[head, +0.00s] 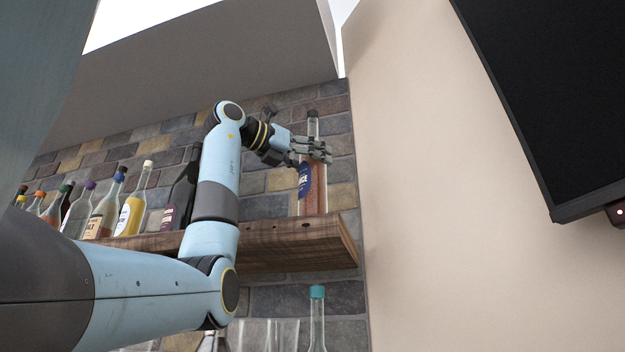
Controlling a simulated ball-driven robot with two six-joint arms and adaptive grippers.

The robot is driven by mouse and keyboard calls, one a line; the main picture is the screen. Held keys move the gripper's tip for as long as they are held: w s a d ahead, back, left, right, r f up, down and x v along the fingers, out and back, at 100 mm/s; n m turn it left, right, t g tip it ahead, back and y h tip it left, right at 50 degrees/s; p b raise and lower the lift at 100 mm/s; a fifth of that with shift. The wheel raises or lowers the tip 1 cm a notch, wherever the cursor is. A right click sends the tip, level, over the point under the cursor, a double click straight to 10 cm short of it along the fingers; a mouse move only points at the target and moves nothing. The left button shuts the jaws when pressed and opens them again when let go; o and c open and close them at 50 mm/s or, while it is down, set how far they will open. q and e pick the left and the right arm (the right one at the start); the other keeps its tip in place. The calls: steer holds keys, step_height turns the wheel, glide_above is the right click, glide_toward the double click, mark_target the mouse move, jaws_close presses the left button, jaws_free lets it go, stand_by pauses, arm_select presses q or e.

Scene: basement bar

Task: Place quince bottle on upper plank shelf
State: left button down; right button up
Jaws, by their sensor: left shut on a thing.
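The quince bottle (312,190) is clear glass with a dark blue label and reddish-amber contents, in the head view. My left gripper (319,150) is shut on its upper part, and the fingers hide some of the glass there. The label is partly covered, so I cannot read its whole word. The bottle is upright at the right end of the wooden plank shelf (300,250). Its base is at the level of the shelf's top edge; from this low angle I cannot tell whether it touches the plank. My right gripper is not in view.
Several bottles stand on the shelf to the left, including a yellow-labelled bottle (132,208) and a dark bottle (183,192). A teal-capped bottle (317,318) and glassware are below. A beige wall (420,200) and a black screen (560,90) are at the right.

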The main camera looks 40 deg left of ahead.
arm_select(q)
steer(key=shift+d, duration=0.15)
steer(key=shift+c, duration=1.9)
jaws_free()
steer(key=shift+f, duration=0.15)
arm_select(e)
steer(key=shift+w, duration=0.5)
arm_select(q)
steer(key=s+a+b, duration=0.1)
steer(key=s+b, duration=0.2)
steer(key=s, duration=0.9)
steer(key=shift+a+r+b, duration=0.2)
steer(key=shift+a+b, duration=0.15)
steer(key=shift+b, duration=0.05)
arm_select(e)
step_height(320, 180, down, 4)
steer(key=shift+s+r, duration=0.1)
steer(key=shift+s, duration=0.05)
arm_select(q)
steer(key=shift+w, duration=0.1)
